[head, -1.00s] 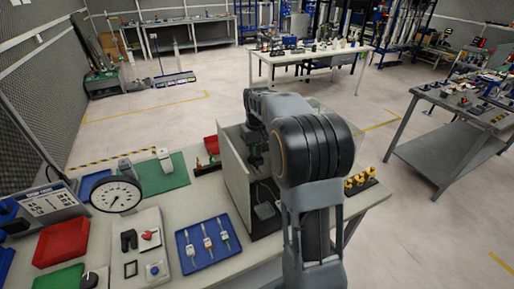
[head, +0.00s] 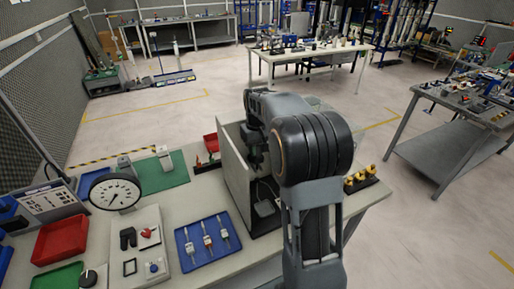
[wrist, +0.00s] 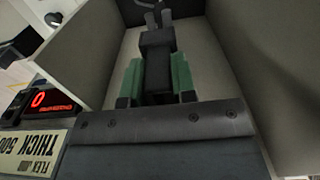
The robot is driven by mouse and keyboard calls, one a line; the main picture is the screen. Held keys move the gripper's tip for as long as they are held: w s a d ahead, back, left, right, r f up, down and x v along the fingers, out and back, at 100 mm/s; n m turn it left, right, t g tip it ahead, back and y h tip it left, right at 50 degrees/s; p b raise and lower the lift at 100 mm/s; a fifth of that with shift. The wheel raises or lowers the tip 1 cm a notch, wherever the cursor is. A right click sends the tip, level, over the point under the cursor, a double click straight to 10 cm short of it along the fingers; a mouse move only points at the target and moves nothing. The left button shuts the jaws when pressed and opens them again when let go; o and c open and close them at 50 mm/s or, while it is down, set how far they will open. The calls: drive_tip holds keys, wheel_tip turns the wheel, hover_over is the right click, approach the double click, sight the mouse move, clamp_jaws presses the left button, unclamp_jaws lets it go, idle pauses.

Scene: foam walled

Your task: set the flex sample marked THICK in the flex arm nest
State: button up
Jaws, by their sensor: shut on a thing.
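My gripper (wrist: 157,88) is inside a grey-walled enclosure (wrist: 225,65). In the wrist view its green-faced fingers are shut on a dark grey block, which I take to be the flex sample (wrist: 157,70). No marking on it is readable. A light grey two-pronged piece (wrist: 153,18) stands just beyond the block, touching or close to it; I cannot tell which. I cannot make out the flex arm nest for certain. In the head view my arm and the enclosure wall (head: 235,175) hide most of the gripper and what it holds.
An upside-down label reading THICK (wrist: 38,152) and a red display showing 0 (wrist: 55,102) are outside the enclosure's left wall. A blue tray (head: 187,262) with several small pieces, a dial gauge (head: 115,191) and a red tray (head: 60,240) crowd the bench. Brass-coloured pieces (head: 360,180) stand right of my arm.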

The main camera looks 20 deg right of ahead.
drive_tip(key=shift+f+b, duration=0.3)
drive_tip(key=shift+f, duration=0.15)
drive_tip(key=o, duration=1)
drive_tip(key=shift+r, duration=0.1)
wheel_tip(320, 180, up, 14)
drive_tip(key=shift+f, duration=0.2)
